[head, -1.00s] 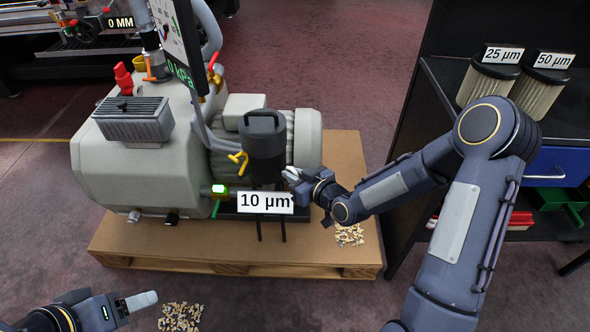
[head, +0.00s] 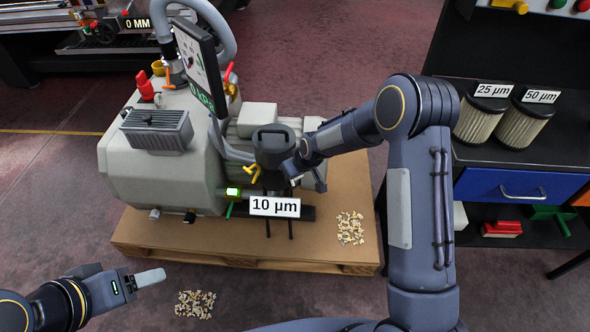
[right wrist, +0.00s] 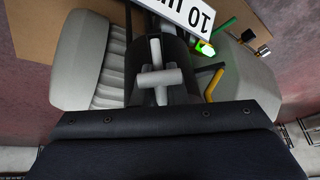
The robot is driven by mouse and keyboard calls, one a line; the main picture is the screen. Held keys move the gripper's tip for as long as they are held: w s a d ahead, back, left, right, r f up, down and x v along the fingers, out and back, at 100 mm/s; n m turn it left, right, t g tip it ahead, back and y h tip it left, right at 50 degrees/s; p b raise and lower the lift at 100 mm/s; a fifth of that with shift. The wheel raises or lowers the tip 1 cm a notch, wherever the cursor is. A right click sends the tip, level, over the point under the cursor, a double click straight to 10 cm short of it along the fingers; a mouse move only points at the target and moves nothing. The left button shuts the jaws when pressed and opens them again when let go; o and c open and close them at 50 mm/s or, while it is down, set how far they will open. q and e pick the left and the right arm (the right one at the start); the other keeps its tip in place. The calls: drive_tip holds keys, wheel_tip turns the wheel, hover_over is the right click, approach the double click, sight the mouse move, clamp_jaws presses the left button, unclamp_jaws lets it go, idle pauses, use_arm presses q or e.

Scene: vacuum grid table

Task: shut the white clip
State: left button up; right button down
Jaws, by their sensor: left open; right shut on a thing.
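The black filter canister (head: 272,146) stands at the front of the grey pump, above a "10 µm" label. In the right wrist view a pale upright bar, which looks like the white clip (right wrist: 156,52), lies against the dark canister (right wrist: 180,85). My right gripper (right wrist: 160,78) is shut on it; a pale crosspiece crosses the bar, and I cannot clearly part fingers from clip. In the head view my right gripper (head: 293,174) is at the canister's right side, mostly hidden by its own arm. My left gripper (head: 150,277) is open and empty, low at the left, away from the pump.
The grey pump (head: 150,178) sits on a wooden pallet (head: 190,238). A screen (head: 198,62) stands above it. A yellow handle (head: 252,172) is beside the canister. Pellet piles lie on the pallet (head: 350,228) and floor (head: 195,304). Filters (head: 482,118) stand on the right bench.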

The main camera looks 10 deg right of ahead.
drive_tip(key=shift+w+a+g+p, duration=0.1)
drive_tip(key=shift+a+g+p, duration=0.2)
drive_tip(key=shift+a+g, duration=0.1)
drive_tip(key=c, duration=1.5)
unclamp_jaws()
drive_tip(key=shift+f, duration=0.1)
drive_tip(key=shift+d, duration=0.1)
drive_tip(key=shift+d+r, duration=0.1)
drive_tip(key=shift+r, duration=0.35)
drive_tip(key=v, duration=0.7)
drive_tip(key=shift+p, duration=0.35)
